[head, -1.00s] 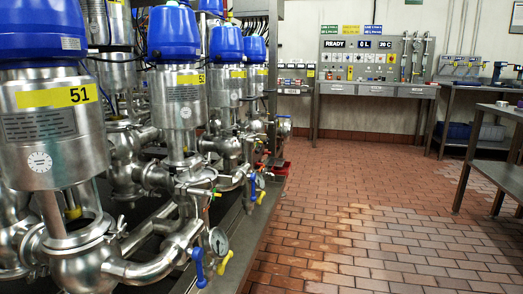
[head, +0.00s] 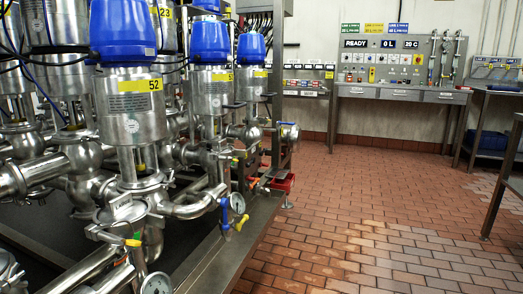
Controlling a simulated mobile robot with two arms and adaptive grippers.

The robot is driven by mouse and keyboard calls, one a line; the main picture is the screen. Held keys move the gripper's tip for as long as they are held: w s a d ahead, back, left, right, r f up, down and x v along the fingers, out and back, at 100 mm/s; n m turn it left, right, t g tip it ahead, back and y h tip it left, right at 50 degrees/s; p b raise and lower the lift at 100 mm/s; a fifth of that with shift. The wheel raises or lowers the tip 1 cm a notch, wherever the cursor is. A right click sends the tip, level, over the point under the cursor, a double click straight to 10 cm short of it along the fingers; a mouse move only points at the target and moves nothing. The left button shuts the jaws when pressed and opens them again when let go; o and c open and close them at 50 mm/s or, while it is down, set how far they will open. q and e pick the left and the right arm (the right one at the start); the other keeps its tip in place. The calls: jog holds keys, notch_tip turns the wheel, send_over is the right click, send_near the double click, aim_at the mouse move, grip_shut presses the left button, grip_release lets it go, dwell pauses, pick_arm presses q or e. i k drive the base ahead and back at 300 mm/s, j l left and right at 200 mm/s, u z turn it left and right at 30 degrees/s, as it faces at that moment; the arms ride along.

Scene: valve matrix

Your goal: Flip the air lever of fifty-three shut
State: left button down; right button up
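Neither of my grippers is in view. A valve with a blue cap and a yellow tag (head: 222,77) that seems to read 53 stands behind valve 52 (head: 128,95). Below it on the front pipework are a round gauge (head: 237,203), a blue lever (head: 224,212) and a yellow lever (head: 241,222). Both levers hang roughly downward, tilted. Which of them is the air lever, and its exact setting, I cannot tell from here. A red handle (head: 254,183) shows farther back.
Another gauge (head: 157,285) and a small green-and-yellow handle (head: 133,242) are near the bottom, below valve 52. The steel skid edge (head: 235,250) borders open tiled floor (head: 350,220) on the right. A control panel (head: 395,62) stands at the back wall; a bench (head: 505,185) is at right.

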aim_at(253, 160)
jog(key=i+l+u, duration=0.1)
jog(key=i+l, duration=0.15)
jog(key=l, duration=0.15)
jog(key=i+l, duration=0.2)
jog(key=l, duration=0.2)
jog(key=i+l+u, duration=0.15)
jog(key=l, duration=0.3)
jog(key=i+l+u, duration=0.1)
jog(key=i+l, duration=0.4)
jog(key=l, duration=0.4)
jog(key=i+l+u, duration=0.15)
jog(key=l, duration=0.3)
jog(key=i+l+u, duration=0.1)
jog(key=l, duration=0.35)
jog(key=i+l+u, duration=0.1)
jog(key=i+l, duration=0.15)
jog(key=l, duration=0.25)
